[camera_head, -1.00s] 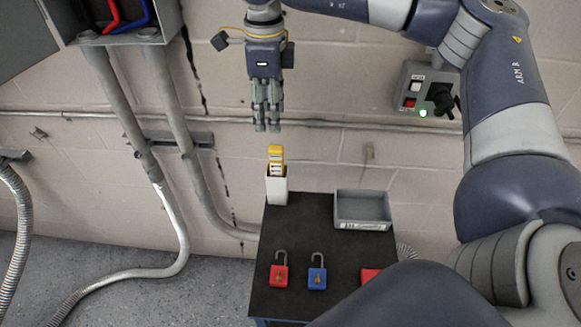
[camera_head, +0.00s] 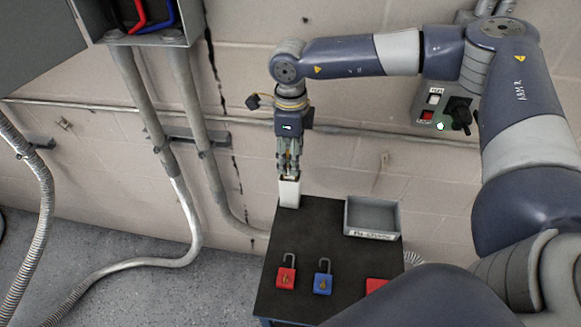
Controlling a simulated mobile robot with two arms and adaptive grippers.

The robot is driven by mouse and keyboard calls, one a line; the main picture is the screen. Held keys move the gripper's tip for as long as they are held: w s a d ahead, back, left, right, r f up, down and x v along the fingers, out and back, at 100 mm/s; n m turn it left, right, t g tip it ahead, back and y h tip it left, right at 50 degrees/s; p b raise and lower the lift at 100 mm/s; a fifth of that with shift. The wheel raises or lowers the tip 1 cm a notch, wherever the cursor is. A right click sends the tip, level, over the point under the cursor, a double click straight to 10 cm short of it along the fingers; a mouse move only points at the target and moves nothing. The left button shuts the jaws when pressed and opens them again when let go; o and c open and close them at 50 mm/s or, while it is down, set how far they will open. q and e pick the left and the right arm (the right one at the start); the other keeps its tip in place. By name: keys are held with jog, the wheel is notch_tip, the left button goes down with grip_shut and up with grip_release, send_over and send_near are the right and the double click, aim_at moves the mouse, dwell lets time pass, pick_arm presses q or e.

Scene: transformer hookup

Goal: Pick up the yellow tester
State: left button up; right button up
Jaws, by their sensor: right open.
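My right gripper (camera_head: 289,172) points straight down at the top of the white holder (camera_head: 289,194), which stands at the back left corner of the black table. Its fingers are open and reach down to the holder's mouth. The yellow tester stood in this holder a second ago. It is now hidden by the fingers, and I cannot tell whether they touch it. My left gripper is not in view.
The black table (camera_head: 322,228) also bears a grey bin (camera_head: 372,217), a red padlock (camera_head: 286,277), a blue padlock (camera_head: 322,283) and a partly hidden red item (camera_head: 376,285). A control box (camera_head: 440,107) and conduits (camera_head: 205,150) are on the wall behind.

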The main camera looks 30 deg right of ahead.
jog(key=shift+f, duration=0.25)
grip_shut()
